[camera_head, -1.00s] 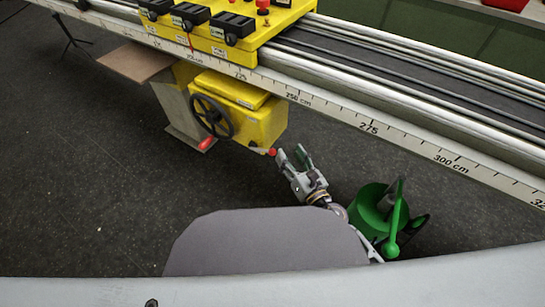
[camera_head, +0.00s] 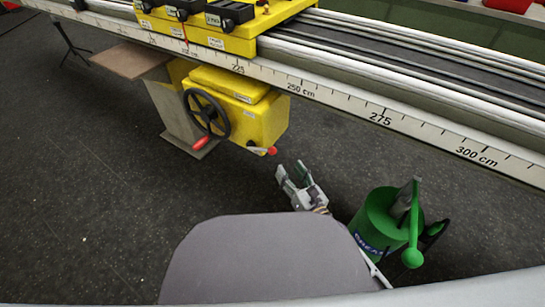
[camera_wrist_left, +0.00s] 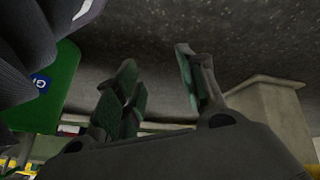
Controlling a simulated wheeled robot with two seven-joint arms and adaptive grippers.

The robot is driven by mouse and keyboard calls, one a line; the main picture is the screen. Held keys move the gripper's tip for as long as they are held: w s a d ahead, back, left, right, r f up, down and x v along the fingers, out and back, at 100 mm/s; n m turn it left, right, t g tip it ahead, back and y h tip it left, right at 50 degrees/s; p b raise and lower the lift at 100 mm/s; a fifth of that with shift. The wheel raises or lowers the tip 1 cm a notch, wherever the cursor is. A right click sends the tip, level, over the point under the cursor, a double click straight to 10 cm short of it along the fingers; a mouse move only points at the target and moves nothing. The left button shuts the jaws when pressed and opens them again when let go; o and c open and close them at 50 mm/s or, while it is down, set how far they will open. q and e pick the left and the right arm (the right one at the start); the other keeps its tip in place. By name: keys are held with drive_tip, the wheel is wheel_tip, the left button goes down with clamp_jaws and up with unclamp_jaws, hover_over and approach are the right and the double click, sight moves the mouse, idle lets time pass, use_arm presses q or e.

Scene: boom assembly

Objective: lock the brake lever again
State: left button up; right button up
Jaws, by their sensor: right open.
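The brake lever (camera_head: 260,150) is a short pale lever with a red knob, under the lower right corner of the yellow box (camera_head: 262,120). Its knob points right in the head view. My right gripper (camera_head: 290,172) is open and empty, its fingertips below and slightly right of the knob, apart from it. My left gripper (camera_wrist_left: 157,85) shows only in the left wrist view; its fingers are spread with nothing between them. It is hidden in the head view.
A black handwheel (camera_head: 206,114) with a red handle sits left of the lever. A green container (camera_head: 376,216) stands right of my right gripper. The long beam with a scale (camera_head: 330,101) runs above. A green object (camera_wrist_left: 50,90) is left of my left gripper.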

use_arm(q)
drive_tip(key=shift+t+h, duration=0.3)
drive_tip(key=shift+h, duration=0.2)
drive_tip(key=shift+w+d+r+b, duration=0.1)
drive_tip(key=shift+d+r+b, duration=0.2)
drive_tip(key=shift+r+b, duration=0.3)
drive_tip(key=shift+d+r+b, duration=0.3)
drive_tip(key=shift+r+b, duration=0.25)
drive_tip(key=shift+r, duration=0.05)
drive_tip(key=shift+w+d+r+b, duration=0.1)
drive_tip(key=shift+d+r+b, duration=0.2)
drive_tip(key=shift+r+b, duration=0.3)
